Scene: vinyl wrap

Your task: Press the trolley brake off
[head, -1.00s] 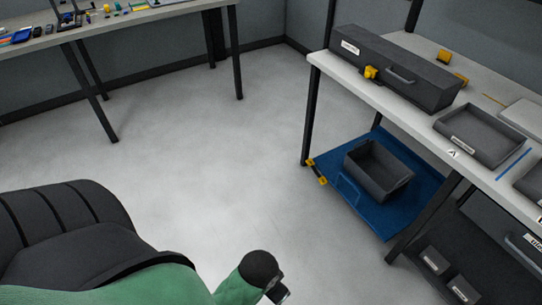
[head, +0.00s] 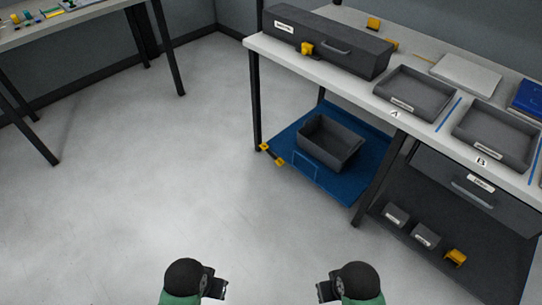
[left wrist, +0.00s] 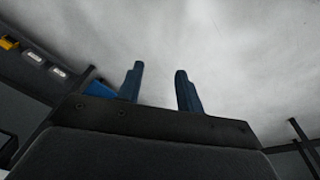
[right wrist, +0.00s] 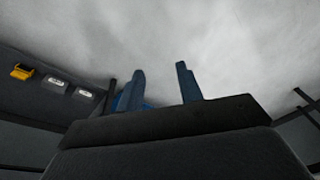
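A low blue trolley deck (head: 340,186) sits on the floor under the right-hand workbench, with a dark open bin (head: 328,145) on it. Two small yellow parts, one at the deck's front left corner (head: 264,147) and one beside it (head: 280,161), have a dark piece between them; which is the brake, and its position, I cannot tell. My left gripper (head: 216,288) and right gripper (head: 328,290) are low in the head view, well short of the trolley. Each is open and empty, its blue fingers apart in the left wrist view (left wrist: 158,68) and right wrist view (right wrist: 160,68).
The workbench (head: 340,83) holds a long dark box (head: 325,45) and grey trays (head: 414,93). A dark lower shelf (head: 455,235) beside the trolley holds small bins and a yellow item (head: 456,258). Another table (head: 60,30) stands at left. The floor between is clear.

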